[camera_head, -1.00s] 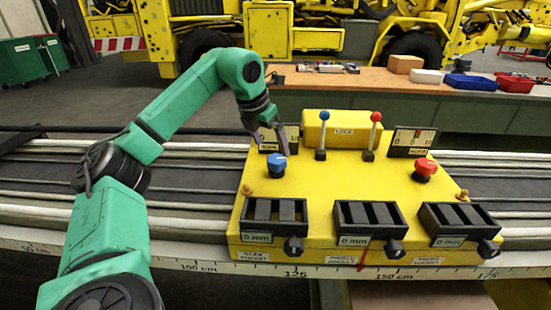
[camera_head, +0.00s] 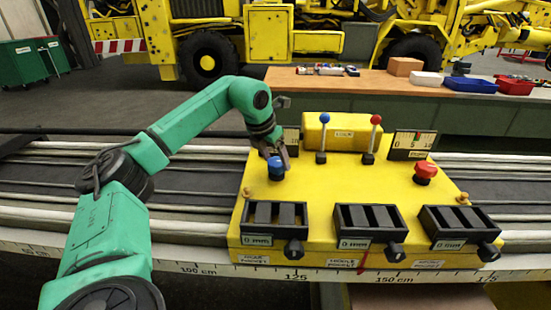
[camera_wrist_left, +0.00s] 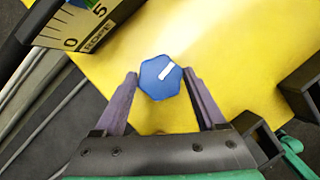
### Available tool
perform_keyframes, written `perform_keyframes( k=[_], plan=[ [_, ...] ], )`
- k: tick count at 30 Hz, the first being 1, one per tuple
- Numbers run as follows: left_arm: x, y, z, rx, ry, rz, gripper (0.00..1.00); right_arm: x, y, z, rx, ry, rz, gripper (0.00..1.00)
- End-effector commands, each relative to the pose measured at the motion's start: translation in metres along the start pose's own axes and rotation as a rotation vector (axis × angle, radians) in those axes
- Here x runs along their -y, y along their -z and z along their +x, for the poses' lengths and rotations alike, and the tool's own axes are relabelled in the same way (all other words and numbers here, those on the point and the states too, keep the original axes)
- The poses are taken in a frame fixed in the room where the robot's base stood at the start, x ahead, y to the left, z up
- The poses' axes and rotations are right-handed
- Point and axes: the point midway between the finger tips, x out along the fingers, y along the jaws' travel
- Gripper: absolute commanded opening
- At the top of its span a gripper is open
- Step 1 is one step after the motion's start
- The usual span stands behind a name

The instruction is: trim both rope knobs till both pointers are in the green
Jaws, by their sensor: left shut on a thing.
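The blue rope knob (camera_head: 276,172) stands on the yellow console at the left. My left gripper (camera_head: 282,160) comes down over it from behind. In the left wrist view its fingers (camera_wrist_left: 161,76) are shut on the blue knob (camera_wrist_left: 158,80), one on each side; a white mark on the knob slants up to the right. The red rope knob (camera_head: 425,172) stands free at the right. The left gauge (camera_head: 292,138) is partly hidden behind my gripper; part of its scale shows in the wrist view (camera_wrist_left: 85,22). The right gauge (camera_head: 412,142) is in clear view. I cannot read either pointer surely.
A blue-topped lever (camera_head: 322,140) and a red-topped lever (camera_head: 373,138) stand between the gauges, near my gripper. Three black slotted pockets with side knobs line the front, among them the left one (camera_head: 275,217). The console surface around the red knob is clear.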

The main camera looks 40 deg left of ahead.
Motion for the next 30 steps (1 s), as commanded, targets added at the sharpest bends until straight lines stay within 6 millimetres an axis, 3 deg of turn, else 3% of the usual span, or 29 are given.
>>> perform_keyframes(
  k=[11,30],
  plan=[
    [-0.002,-0.001,-0.002,-0.001,0.063,0.15,0.17,-0.001,0.001,-0.013,0.0,0.0,0.0,0.69],
    [-0.004,-0.004,-0.004,0.001,0.292,0.692,0.17,-0.002,0.006,-0.068,-0.001,-0.001,0.0,0.69]
  ],
)
